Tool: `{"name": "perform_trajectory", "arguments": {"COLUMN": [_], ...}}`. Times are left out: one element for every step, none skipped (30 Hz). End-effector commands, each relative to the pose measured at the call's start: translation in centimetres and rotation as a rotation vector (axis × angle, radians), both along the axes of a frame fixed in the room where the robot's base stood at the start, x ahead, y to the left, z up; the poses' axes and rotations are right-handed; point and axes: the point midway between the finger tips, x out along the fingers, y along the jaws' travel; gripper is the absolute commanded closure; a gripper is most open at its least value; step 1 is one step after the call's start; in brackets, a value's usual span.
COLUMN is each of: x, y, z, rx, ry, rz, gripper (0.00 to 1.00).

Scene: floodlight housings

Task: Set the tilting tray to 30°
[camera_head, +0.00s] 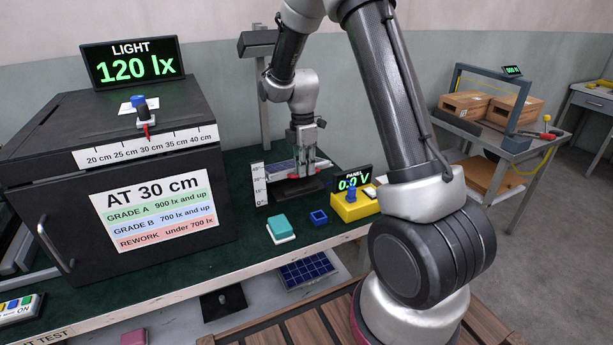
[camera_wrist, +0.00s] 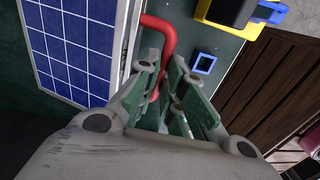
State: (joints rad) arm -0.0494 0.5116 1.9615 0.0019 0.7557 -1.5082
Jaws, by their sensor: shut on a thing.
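The tilting tray (camera_head: 280,170) stands at the back of the green bench, with a blue solar panel on it and a red handle at its side. A white angle scale (camera_head: 259,184) stands upright at its left; the angle cannot be read. My gripper (camera_head: 303,150) is over the tray's right part. In the wrist view the blue panel (camera_wrist: 75,45) fills the left, and the red handle (camera_wrist: 165,45) runs down between the fingers of my gripper (camera_wrist: 168,85). The fingers are shut on the red handle, partly hiding it.
A black test box (camera_head: 110,170) with a 120 lx display stands at the left. A yellow panel meter (camera_head: 352,205) reading 0.0 V, a small blue frame (camera_head: 319,217) and a teal block (camera_head: 280,226) are in front of the tray. A grey post stands behind it.

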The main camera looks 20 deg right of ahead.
Motion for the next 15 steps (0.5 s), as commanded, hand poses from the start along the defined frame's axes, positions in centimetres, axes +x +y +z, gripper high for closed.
{"name": "perform_trajectory", "arguments": {"x": [0.6,0.7,0.9,1.0,1.2,1.4,1.5,1.7,1.8,1.9,2.0,2.1,2.2,2.3,2.4], "y": [0.0,0.0,0.0,0.0,0.0,0.0,0.0,0.0,0.0,0.0,0.0,0.0,0.0,0.0,0.0], "z": [0.5,0.7,1.0,1.2,1.4,1.6,1.8,1.9,2.1,2.2,2.3,2.5,2.6,2.6,2.7], "rx": [0.0,0.0,0.0,0.0,0.0,0.0,0.001,0.001,0.001,0.001,0.001,0.001,0.001,0.001,0.001], "ry": [-0.01,-0.011,-0.012,-0.012,-0.012,-0.013,-0.015,-0.016,-0.016,-0.016,-0.017,-0.018,-0.019,-0.019,-0.019], "rz": [0.0,0.0,0.0,0.0,0.0,0.0,0.0,0.0,0.0,0.0,0.0,0.0,0.0,0.0,0.0], "gripper": [1.0,1.0,1.0,1.0,1.0,1.0,1.0,1.0,1.0,1.0,1.0,1.0,1.0,1.0,1.0]}}
